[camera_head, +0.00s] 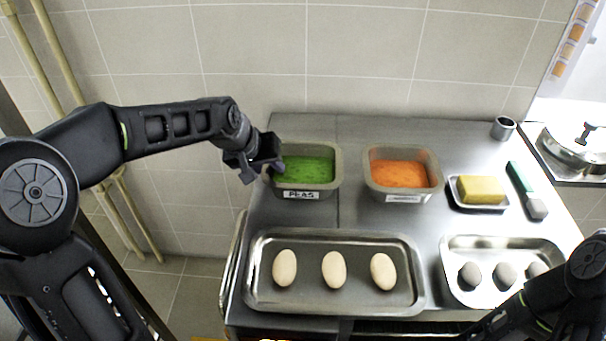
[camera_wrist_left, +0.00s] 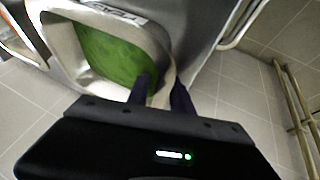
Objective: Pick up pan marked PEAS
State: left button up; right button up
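The pan marked PEAS (camera_head: 309,194) is a grey metal pan with green contents and a white label on its front. It stands at the back left of the steel table. My left gripper (camera_head: 263,172) is at its left rim. In the left wrist view, the pan (camera_wrist_left: 62,42) fills the upper left. The left gripper's two dark fingers (camera_wrist_left: 162,92) are apart, one over the inside of the pan and one outside, with the rim between them. Contact with the rim cannot be made out. My right arm enters at the lower right; its gripper is out of frame.
A similar pan with orange contents (camera_head: 402,196) stands to the right. A tray (camera_head: 335,240) with three egg-shaped items and another tray (camera_head: 500,242) with dark round items lie in front. A yellow block (camera_head: 481,189), a green-handled tool (camera_head: 521,184) and a cup (camera_head: 503,127) are farther right.

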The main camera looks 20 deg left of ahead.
pick_arm(q)
jog(key=shift+f, duration=0.15)
dwell(0.4)
grip_shut()
dwell(1.2)
